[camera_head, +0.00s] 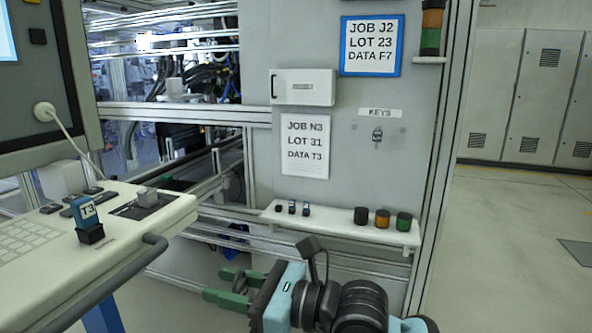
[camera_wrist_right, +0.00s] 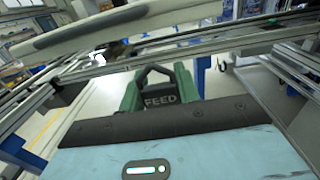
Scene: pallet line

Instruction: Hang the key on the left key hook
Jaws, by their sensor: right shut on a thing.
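My right gripper (camera_head: 228,288) is low in the head view, in front of the wall panel and below its shelf, with green fingers pointing left. In the right wrist view the fingers are shut on a dark key (camera_wrist_right: 159,100) with a loop-shaped top and the word FEED. In the head view the key is hard to make out. The left key hook (camera_head: 354,127) is a tiny mark below the KEYS sign (camera_head: 380,112) and looks bare. Another key (camera_head: 377,136) hangs near the middle, right of it. My left gripper is not in view.
A shelf (camera_head: 335,228) with small blue items and round black, orange and green caps juts out below the hooks. A white box (camera_head: 303,87) and posted signs are on the panel. A console (camera_head: 120,240) with a handrail stands at left. Open floor lies right.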

